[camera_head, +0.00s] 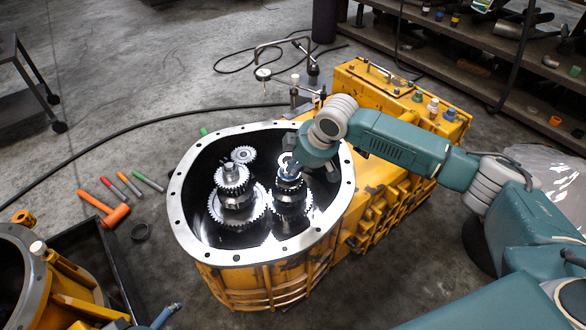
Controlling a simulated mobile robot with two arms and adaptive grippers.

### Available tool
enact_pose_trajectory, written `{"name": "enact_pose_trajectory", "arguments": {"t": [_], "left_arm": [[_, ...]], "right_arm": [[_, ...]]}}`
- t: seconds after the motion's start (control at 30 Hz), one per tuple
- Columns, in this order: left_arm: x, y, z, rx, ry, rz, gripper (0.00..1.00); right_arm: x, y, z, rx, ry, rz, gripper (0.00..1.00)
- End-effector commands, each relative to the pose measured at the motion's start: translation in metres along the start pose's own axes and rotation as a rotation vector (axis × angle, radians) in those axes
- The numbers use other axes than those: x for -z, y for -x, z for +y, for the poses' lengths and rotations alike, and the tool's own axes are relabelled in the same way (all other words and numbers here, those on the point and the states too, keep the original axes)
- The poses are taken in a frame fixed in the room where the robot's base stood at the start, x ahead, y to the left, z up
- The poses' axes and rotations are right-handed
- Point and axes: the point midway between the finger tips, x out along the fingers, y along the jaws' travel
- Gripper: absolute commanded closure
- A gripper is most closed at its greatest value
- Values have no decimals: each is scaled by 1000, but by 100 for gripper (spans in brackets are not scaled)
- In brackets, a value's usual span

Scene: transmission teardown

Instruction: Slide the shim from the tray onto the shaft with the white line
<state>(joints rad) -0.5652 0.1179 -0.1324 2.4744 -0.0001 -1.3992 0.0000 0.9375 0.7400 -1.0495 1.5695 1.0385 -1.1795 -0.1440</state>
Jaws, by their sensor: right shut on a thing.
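Inside the open yellow transmission housing (183,232) stand two main geared shafts. The left shaft (231,172) has stacked silver gears and a free top. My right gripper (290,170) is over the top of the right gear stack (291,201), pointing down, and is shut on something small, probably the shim. The gripper mostly hides the held part and that shaft's tip, so I cannot tell whether the part is around the shaft. I cannot make out a white line. A dark tray (118,272) is at the lower left. My left gripper is not in view.
An orange mallet (104,209), several markers (128,185) and a dark ring (140,232) lie on the floor left of the housing. A dial gauge stand (295,90) is behind it. Another yellow housing (40,265) is at lower left; shelves (470,75) at upper right.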

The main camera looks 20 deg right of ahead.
Motion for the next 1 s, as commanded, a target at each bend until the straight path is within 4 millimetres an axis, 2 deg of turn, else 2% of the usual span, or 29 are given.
{"name": "enact_pose_trajectory", "arguments": {"t": [0.47, 1.0], "left_arm": [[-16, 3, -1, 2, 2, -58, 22], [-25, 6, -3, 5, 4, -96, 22]], "right_arm": [[-1, 0, 0, 0, 0, 1, 100], [-1, -1, 0, 0, 0, 1, 100]]}}
